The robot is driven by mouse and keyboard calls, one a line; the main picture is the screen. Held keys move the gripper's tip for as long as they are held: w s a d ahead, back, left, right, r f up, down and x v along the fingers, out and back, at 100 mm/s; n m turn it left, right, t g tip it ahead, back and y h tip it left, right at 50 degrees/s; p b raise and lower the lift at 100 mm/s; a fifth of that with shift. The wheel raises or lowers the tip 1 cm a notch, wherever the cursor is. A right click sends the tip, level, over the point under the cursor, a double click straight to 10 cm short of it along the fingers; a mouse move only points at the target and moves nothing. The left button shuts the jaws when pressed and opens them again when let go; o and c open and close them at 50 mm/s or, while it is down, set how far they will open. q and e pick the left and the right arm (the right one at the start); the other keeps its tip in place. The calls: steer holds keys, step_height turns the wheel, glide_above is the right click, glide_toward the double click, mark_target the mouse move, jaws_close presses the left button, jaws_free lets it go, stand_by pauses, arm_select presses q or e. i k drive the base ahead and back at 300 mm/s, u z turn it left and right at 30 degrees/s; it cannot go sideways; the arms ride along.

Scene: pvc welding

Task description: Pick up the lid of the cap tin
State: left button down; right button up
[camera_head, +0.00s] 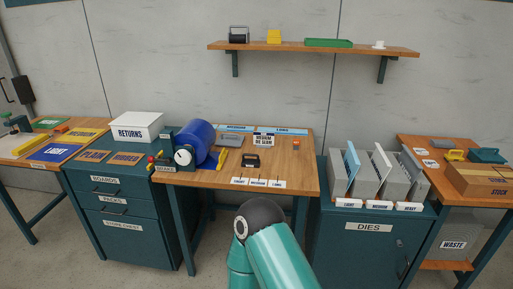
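I cannot make out for certain a cap tin or its lid in the head view. Small items that show include a black item with a pale label (250,160) on the middle bench and a small orange piece (295,145) near that bench's right end. Neither of my grippers is in view. One of my teal arm links with a dark joint rises at the bottom middle and hides some floor in front of the bench.
The middle bench (301,170) carries a blue cylinder machine (196,140). A white RETURNS box (137,127) stands on the left cabinet. The DIES cabinet (372,247) holds grey racks. A stock box (484,180) is at right. A wall shelf (280,47) hangs above.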

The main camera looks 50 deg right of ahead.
mark_target(233, 140)
steer(key=z, duration=0.55)
steer(key=k, duration=0.15)
steer(key=z, duration=0.25)
steer(key=i, duration=1)
steer(key=u, duration=0.05)
